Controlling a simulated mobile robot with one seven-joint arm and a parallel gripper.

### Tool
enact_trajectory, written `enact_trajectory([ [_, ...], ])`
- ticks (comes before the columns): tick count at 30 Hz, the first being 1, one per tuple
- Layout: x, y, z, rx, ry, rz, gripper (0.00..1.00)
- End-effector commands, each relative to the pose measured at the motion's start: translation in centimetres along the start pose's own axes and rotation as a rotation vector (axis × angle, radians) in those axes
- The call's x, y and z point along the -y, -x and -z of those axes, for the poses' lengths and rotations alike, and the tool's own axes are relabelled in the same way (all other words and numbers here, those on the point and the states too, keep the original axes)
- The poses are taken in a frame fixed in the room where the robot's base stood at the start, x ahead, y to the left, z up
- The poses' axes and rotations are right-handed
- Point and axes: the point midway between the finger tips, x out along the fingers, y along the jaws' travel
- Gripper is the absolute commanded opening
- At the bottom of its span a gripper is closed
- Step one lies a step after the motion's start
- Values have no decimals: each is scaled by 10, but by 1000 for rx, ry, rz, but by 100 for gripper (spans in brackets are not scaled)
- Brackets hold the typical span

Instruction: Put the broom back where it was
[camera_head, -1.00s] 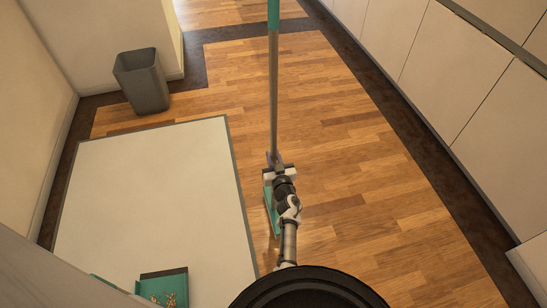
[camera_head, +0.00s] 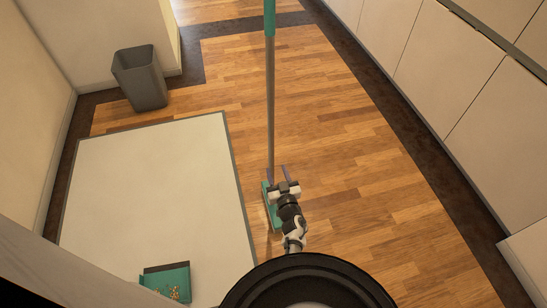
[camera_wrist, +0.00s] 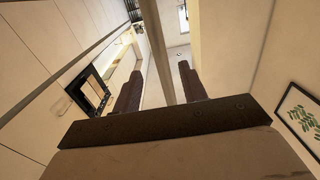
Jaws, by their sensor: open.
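The broom stands nearly upright on the wood floor, with a teal upper handle (camera_head: 270,18), a grey pole (camera_head: 270,95) and a teal head (camera_head: 268,212) near the floor mat's right edge. My gripper (camera_head: 277,172) is low beside the pole, just above the head, and partly hides the head. Its fingers are spread apart. In the wrist view the pole (camera_wrist: 157,45) runs between the two fingers of my gripper (camera_wrist: 160,85), with gaps to both. I cannot tell whether the pole is inside the jaws or just beyond the tips.
A teal dustpan (camera_head: 172,280) holding small yellowish bits lies at the near end of the pale mat (camera_head: 150,190). A grey bin (camera_head: 141,78) stands at the far left by the wall. Pale cabinets (camera_head: 440,60) line the right. Wood floor right of the broom is clear.

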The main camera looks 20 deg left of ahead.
Motion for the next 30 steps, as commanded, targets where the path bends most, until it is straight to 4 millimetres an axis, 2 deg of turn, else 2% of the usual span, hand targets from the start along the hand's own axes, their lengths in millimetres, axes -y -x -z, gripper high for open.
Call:
enact_trajectory([
  [3, 0, 19, 2, 2, -2, -2, 42],
  [7, -1, 30, 1, 1, -1, -2, 42],
  [17, 0, 32, 0, 0, 0, -1, 42],
  [20, -3, 28, 7, -11, 6, -10, 42],
  [23, -16, 7, 43, -60, 31, -55, 42],
  [25, -31, -16, 90, -118, 57, -115, 42],
  [26, -38, -26, 115, -146, 67, -146, 42],
  [27, -47, -38, 152, -185, 80, -189, 42],
  [29, -60, -53, 212, -243, 91, -253, 42],
  [30, -65, -59, 251, -276, 91, -287, 42],
])
